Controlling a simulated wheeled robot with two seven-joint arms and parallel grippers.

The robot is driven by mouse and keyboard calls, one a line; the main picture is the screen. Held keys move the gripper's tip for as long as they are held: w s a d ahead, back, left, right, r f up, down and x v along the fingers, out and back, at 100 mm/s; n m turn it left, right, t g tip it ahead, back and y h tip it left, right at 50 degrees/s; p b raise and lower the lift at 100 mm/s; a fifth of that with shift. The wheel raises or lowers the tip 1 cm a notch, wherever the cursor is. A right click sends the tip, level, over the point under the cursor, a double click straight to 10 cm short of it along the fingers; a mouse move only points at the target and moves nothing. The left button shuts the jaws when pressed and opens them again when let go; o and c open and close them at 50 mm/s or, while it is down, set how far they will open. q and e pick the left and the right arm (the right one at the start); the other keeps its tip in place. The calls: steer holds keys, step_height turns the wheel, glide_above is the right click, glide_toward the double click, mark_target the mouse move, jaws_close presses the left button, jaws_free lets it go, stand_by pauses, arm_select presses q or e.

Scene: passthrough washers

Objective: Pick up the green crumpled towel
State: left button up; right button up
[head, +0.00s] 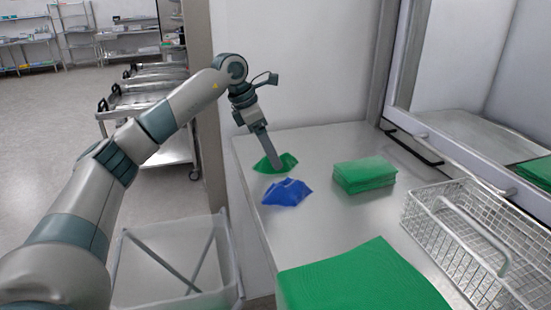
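The green crumpled towel (288,161) lies on the far left part of the metal table. My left gripper (276,164) points down at it from above, and its tip overlaps the towel in the head view. I cannot tell whether the fingers are open or shut, or whether they grip the cloth. A blue crumpled towel (287,193) lies just in front of the green one, close to it. My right gripper is not in view.
A folded green stack (364,175) sits mid-table, and a larger green stack (360,282) is at the near edge. A wire basket (456,262) stands at the right. Bare metal table (325,145) shows behind. A clear-sided bin (170,262) stands left of the table.

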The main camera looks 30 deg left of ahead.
arm_select(q)
steer(key=shift+x, duration=1.3)
steer(key=c, duration=1.2)
